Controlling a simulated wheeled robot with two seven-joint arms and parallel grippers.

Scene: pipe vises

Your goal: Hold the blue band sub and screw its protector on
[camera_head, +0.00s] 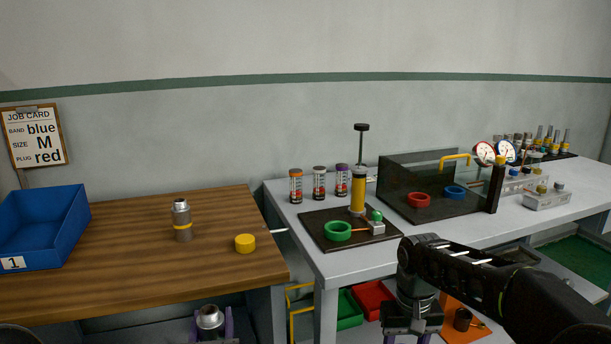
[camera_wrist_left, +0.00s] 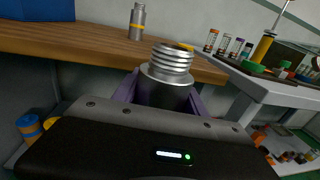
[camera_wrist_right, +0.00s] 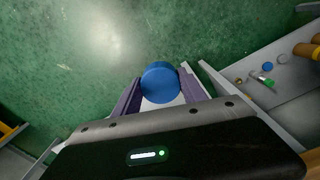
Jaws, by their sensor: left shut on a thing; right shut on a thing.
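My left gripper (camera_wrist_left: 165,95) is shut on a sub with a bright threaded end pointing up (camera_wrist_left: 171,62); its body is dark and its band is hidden. In the head view the sub (camera_head: 210,318) shows at the bottom edge, in front of the wooden bench. My right gripper (camera_wrist_right: 160,90) is shut on a round blue protector (camera_wrist_right: 161,80), over the green floor in the right wrist view. In the head view the right gripper (camera_head: 407,338) is cut off by the bottom edge and its protector is out of sight. The sub and protector are well apart.
A yellow-banded sub (camera_head: 182,220) and a yellow protector (camera_head: 245,243) stand on the wooden bench (camera_head: 130,250), beside a blue bin (camera_head: 45,232). A job card (camera_head: 36,138) reads blue, M, red. The grey bench (camera_head: 300,228) holds a black mat, rings and a dark tray.

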